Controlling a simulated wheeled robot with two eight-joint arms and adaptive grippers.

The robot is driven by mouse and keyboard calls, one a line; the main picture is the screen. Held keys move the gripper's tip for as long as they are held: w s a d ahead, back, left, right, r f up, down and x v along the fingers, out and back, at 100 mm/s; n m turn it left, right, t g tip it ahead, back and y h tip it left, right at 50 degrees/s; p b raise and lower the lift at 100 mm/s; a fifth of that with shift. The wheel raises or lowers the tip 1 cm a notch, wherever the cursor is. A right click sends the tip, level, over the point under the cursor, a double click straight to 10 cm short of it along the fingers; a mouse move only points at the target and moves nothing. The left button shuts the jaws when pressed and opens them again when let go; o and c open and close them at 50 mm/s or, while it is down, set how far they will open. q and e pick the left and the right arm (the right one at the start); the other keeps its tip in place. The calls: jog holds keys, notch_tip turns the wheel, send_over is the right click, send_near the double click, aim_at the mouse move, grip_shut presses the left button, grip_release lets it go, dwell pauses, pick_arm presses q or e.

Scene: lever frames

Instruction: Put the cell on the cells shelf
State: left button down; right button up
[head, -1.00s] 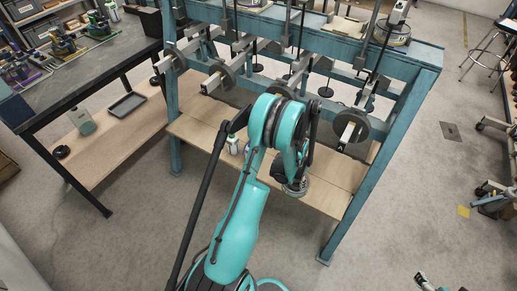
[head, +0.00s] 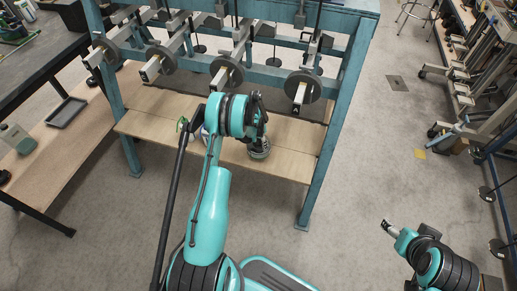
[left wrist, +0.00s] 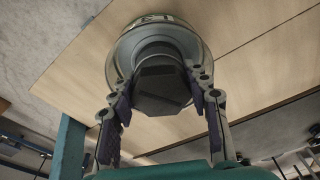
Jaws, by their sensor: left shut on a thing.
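The cell (head: 259,152) is a round grey metal body with a dark block on top and a pale band with dark lettering, which shows in the left wrist view (left wrist: 122,62). My left gripper (head: 259,138) is shut on its dark top, with one purple-padded finger on each side in the left wrist view (left wrist: 160,88). In the head view the cell appears against the wooden shelf (head: 290,150) low on the blue frame, near its front edge. I cannot tell whether it touches the wood. My right gripper (head: 388,227) is at the lower right, far from the cell; its jaws are too small to read.
Lever arms with round weights (head: 302,87) hang over the shelf. A blue frame leg (head: 325,165) stands to its right. Small containers (head: 204,134) on the shelf are partly hidden by my left arm. A grey tray (head: 67,112) lies on the left bench's lower shelf.

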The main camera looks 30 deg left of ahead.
aim_at(259, 147)
pick_arm(q)
notch_tip(259, 147, down, 4)
jog(key=shift+r+b, duration=0.1)
jog(key=shift+b, duration=0.75)
jog(key=shift+r, duration=0.1)
jog(key=c, duration=0.7)
grip_release()
jog(key=shift+c, duration=0.2)
